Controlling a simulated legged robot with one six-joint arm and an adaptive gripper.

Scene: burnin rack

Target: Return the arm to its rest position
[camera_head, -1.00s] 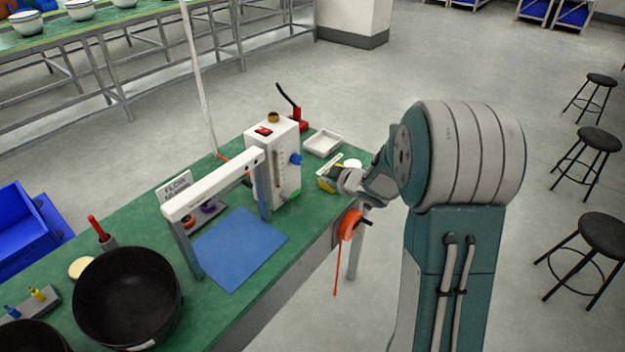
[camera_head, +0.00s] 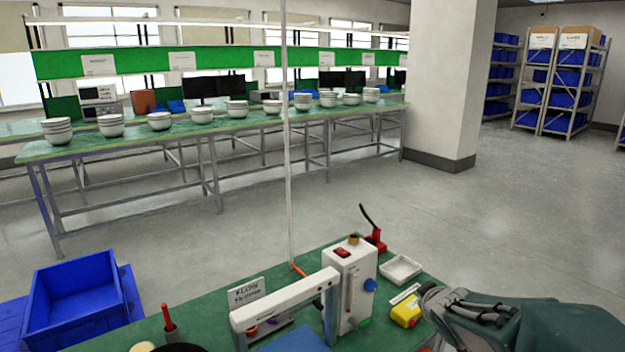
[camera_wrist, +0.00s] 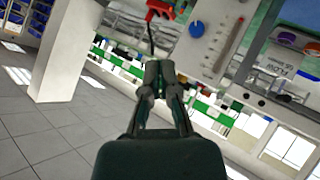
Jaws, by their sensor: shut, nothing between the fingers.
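My gripper (camera_wrist: 160,75) is in the wrist view, its two dark fingers together with nothing between them. It hangs in free air, and no object touches its fingertips there. My arm (camera_head: 550,320) is low at the bottom right of the head view, beside the green bench (camera_head: 210,310). The head view does not clearly show my fingertips.
On the bench are a white box with a blue knob (camera_head: 352,270), a red-handled tool (camera_head: 375,240), a white tray (camera_head: 400,268) and a yellow item (camera_head: 406,311). A blue bin (camera_head: 80,300) stands left. The floor beyond is clear.

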